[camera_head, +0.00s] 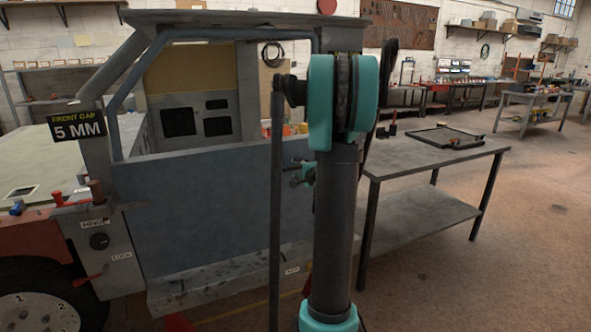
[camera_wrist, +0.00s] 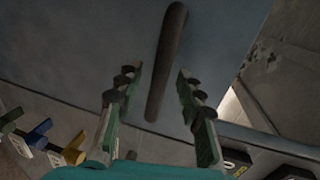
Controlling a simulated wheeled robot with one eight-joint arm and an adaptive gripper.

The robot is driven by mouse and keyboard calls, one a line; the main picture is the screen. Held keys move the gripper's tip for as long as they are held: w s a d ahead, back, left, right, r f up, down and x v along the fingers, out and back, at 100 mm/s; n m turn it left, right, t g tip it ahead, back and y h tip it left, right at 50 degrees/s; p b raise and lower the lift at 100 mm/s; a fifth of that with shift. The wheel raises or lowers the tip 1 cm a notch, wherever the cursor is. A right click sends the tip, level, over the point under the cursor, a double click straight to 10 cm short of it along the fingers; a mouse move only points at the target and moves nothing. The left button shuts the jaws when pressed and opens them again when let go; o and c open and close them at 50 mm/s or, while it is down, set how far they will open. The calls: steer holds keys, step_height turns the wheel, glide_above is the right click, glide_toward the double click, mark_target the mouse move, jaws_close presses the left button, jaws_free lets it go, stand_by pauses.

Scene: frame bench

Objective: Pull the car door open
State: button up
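The car door is a blue-grey panel (camera_head: 200,205) with an open window frame above it, and it appears to sit in line with the car body. In the wrist view the door (camera_wrist: 75,45) fills the upper part. A dark, bar-shaped handle (camera_wrist: 167,62) stands on it, slanting. My gripper (camera_wrist: 157,80) is open, with one finger on each side of the handle; I cannot tell whether either touches it. In the head view my gripper (camera_head: 303,173) is mostly hidden behind my arm, at the door's right side. The handle is hidden there.
A metal table (camera_head: 430,155) with a dark tray (camera_head: 446,137) stands right of the car. The concrete floor (camera_head: 500,250) on the right is clear. The front wheel (camera_head: 35,300) and a "FRONT GAP 5 MM" sign (camera_head: 77,126) are at the left.

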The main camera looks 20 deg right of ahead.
steer(key=shift+x, duration=0.95)
jaws_close()
